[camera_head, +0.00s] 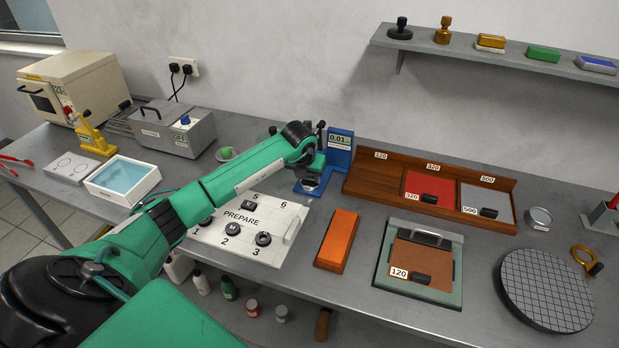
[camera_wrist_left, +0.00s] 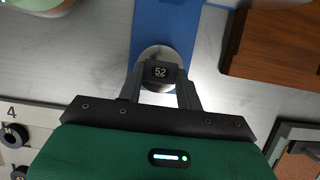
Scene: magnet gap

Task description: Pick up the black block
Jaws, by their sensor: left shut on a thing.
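My left gripper (camera_head: 311,176) is over the blue scale (camera_head: 340,148) at the middle of the bench. In the left wrist view, the left gripper (camera_wrist_left: 160,77) is shut on a small black block (camera_wrist_left: 160,71) marked "52". The block is over the scale's round metal pan (camera_wrist_left: 158,53). I cannot tell whether it touches the pan. In the head view, the gripper mostly hides this block. My right gripper is not in view.
A white "PREPARE" board (camera_head: 240,218) with round black pieces lies left of the scale. To the right are a wooden rack (camera_head: 360,188), an orange block (camera_head: 337,240), a green-framed tray (camera_head: 385,262) and a gridded disc (camera_head: 545,290). A shelf (camera_head: 480,55) hangs behind.

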